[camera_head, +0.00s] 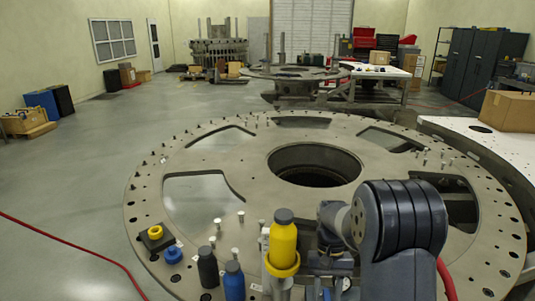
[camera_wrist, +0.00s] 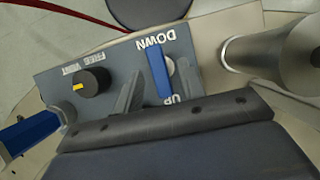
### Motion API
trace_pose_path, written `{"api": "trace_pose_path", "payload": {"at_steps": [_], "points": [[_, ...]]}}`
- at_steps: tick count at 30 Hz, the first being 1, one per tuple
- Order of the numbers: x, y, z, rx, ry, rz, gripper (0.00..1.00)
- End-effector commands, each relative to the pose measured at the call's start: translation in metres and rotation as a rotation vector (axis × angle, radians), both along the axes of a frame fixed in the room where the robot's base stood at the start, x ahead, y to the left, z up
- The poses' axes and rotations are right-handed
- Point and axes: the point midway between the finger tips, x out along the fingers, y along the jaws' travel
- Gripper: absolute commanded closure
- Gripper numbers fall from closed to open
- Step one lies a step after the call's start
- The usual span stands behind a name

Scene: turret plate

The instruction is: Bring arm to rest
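My arm (camera_head: 400,230) is bent over the near right part of the large round turret plate (camera_head: 150,195). My gripper (camera_wrist: 153,95) shows in the wrist view as two grey fingers spread apart, on either side of a blue lever (camera_wrist: 158,72). I cannot tell whether either finger touches the lever. The lever is on a grey panel (camera_wrist: 60,80) marked DOWN and UP. A black knob with a yellow mark (camera_wrist: 94,80) is on the same panel. In the head view the fingers cannot be made out among the parts below my arm.
A yellow bottle (camera_head: 283,243) in a yellow ring stands close left of my arm. A black bottle (camera_head: 208,268) and a blue bottle (camera_head: 234,282) stand beside it. Bolts stick up around the plate. A white table (camera_head: 485,140) with a cardboard box (camera_head: 509,111) is at right. Left floor is mostly clear.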

Motion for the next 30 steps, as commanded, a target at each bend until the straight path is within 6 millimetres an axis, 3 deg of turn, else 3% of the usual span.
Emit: {"api": "trace_pose_path", "payload": {"at_steps": [11, 29, 30], "points": [[0.003, 0.0, 0.006, 0.0, -0.003, 0.009, 0.62], [0.043, -0.002, 0.102, 0.0, -0.005, 0.018, 0.62], [0.038, -0.002, 0.094, 0.0, 0.004, 0.018, 0.62]]}}
